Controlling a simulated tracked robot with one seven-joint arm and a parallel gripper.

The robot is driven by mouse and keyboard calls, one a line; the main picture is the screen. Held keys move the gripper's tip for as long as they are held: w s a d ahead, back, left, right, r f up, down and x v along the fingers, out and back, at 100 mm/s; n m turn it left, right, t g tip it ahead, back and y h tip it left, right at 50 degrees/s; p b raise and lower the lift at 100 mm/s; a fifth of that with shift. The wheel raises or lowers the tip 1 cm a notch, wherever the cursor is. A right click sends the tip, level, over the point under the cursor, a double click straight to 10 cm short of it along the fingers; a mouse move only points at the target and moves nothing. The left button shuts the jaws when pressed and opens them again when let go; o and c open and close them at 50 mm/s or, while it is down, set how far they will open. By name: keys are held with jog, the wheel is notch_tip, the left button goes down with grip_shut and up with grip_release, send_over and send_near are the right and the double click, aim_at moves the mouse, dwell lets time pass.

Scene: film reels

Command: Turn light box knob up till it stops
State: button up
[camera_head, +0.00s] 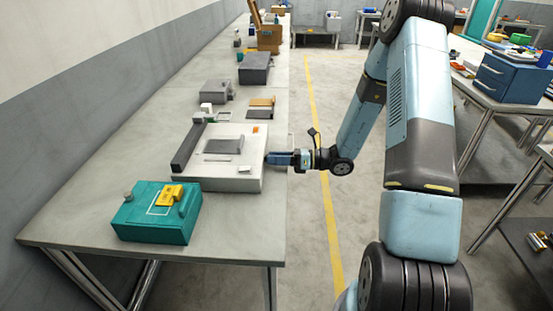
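A white box (245,178), which looks like the light box, lies on the long grey table, with a dark grey panel (224,146) on top and a dark bar along its left side. My gripper (268,158) reaches in from the right, level, with its fingertips at the right side of the white box. I cannot tell whether they touch it. No knob shows clearly on that side; the fingers cover the spot where they meet the box. The fingers are too small in this view to tell whether they are open, shut or holding something.
A teal box (150,224) with a yellow part (170,195) on top stands nearer on the long table (84,210). Grey boxes (254,70) and a brown carton (269,38) stand farther back. The aisle with the yellow floor line is open. Another bench stands right.

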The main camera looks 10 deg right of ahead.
jog(key=s+d, duration=0.2)
jog(key=d, duration=1.1)
jog(key=shift+s+d, duration=0.3)
